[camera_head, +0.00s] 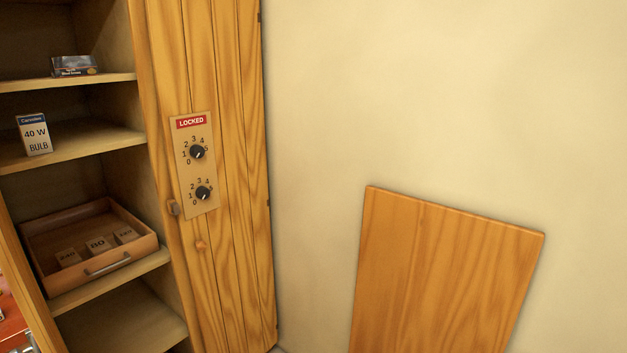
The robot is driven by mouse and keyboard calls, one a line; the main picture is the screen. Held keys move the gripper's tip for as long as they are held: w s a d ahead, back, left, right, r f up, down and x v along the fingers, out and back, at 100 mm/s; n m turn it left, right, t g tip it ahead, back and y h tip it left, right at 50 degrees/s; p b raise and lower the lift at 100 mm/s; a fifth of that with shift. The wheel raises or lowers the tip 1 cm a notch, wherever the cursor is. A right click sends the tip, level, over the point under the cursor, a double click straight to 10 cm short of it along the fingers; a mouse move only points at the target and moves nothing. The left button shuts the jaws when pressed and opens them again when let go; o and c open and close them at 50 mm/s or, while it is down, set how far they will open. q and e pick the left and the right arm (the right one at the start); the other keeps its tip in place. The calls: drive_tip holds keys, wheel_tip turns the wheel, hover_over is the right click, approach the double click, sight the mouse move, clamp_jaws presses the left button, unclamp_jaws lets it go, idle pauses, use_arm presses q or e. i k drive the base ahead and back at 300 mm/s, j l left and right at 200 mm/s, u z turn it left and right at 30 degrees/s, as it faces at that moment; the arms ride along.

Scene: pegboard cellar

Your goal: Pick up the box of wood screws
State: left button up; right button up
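A small dark box (74,66) with a picture on top and small print on its front lies on the upper shelf of the wooden cabinet at the left. Its print is too small to read surely, but it may be the wood screws. It sits near the shelf's front edge, towards the right side of the compartment. Neither of my grippers shows in the head view.
A 40 W bulb box (35,134) stands one shelf lower. Below, a wooden drawer tray (119,264) holds small numbered blocks. A door panel (235,200) carries a LOCKED sign (191,122) and two dials. A wooden board (440,275) stands against the wall.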

sight(80, 65)
drive_tip(key=i+j+u, duration=0.1)
drive_tip(key=j+u, duration=0.35)
drive_tip(key=i+j+u, duration=0.1)
drive_tip(key=u, duration=0.3)
drive_tip(key=i+j+u, duration=0.2)
drive_tip(key=j+u, duration=0.25)
drive_tip(key=l, duration=0.95)
